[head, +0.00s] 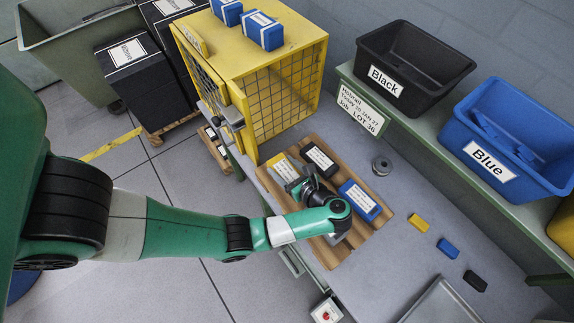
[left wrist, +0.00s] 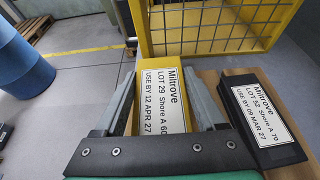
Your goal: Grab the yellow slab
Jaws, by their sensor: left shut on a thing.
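The yellow slab (head: 283,168) lies on a slatted wooden pallet (head: 333,254) on the bench in the head view. My left gripper (head: 297,183) reaches over its near part and is shut on it. In the left wrist view the slab (left wrist: 163,100) sits between the two grey fingers of my left gripper (left wrist: 161,88), with its white Miltrove LOT 29 label facing up. The slab's near end is hidden by the gripper body. My right gripper is in neither view.
A black slab (head: 318,158) and a blue slab (head: 359,199) lie on the same pallet. A yellow mesh cage (head: 283,97) stands close behind. Black (head: 417,60) and blue (head: 516,140) bins sit on the shelf. Small yellow, blue and black blocks lie right of the pallet.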

